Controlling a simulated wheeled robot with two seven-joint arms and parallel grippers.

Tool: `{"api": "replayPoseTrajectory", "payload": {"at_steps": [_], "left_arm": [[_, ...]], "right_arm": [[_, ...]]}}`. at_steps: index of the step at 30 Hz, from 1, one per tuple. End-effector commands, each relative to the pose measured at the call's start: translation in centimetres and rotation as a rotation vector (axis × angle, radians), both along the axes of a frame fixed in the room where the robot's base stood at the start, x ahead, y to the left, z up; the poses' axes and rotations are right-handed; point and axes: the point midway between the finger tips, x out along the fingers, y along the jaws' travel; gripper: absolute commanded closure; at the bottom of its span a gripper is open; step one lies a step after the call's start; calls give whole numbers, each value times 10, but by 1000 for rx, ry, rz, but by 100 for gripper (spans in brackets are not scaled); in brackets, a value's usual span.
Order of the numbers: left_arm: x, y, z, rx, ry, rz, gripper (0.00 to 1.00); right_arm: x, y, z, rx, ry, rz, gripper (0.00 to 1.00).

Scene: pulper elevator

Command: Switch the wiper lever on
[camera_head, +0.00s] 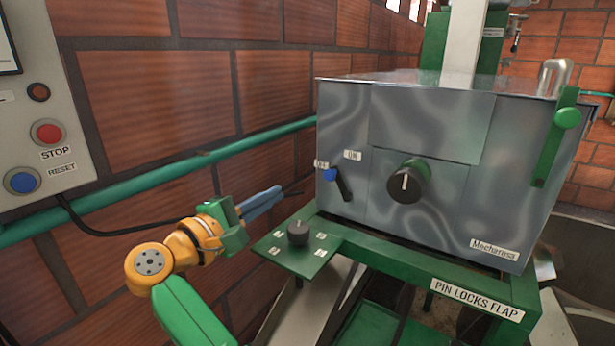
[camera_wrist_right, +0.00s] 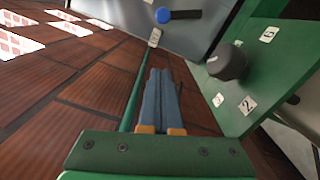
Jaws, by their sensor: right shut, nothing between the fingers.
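The wiper lever (camera_head: 339,183) is on the front of the grey metal box, a short black arm with a blue knob at its upper left end. Its arm slants down to the right. An ON label sits above it, and another label beside the knob is hard to read. The lever (camera_wrist_right: 178,14) also shows at the top of the right wrist view. My right gripper (camera_head: 277,192) is shut and empty, its blue-grey fingers pointing right, left of the lever and apart from it. The fingers (camera_wrist_right: 160,74) lie together in the wrist view. My left gripper is out of view.
A green plate with a black knob (camera_head: 299,232) and number labels lies just below and right of my right gripper. A larger dial (camera_head: 408,181) is right of the lever. A green pipe (camera_head: 150,200) runs along the brick wall; a STOP/RESET panel (camera_head: 75,120) is left.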

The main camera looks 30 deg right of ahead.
Motion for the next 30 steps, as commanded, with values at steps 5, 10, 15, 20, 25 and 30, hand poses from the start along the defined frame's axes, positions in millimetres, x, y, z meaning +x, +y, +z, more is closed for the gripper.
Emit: {"api": "replayPoseTrajectory", "payload": {"at_steps": [5, 10, 15, 20, 25, 30], "left_arm": [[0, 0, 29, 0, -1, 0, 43], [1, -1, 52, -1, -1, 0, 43], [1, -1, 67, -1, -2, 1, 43], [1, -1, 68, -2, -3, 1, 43], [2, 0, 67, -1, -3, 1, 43], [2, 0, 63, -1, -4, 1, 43]], "right_arm": [[13, -38, 9, -5, 2, -5, 100], [7, -61, 13, -2, 0, -4, 100], [-8, -70, 16, -3, 2, -3, 100], [-13, -73, 14, -2, 2, -1, 100], [-13, -73, 13, -2, 2, -1, 100], [-13, -75, 12, 0, -4, -1, 100]]}}
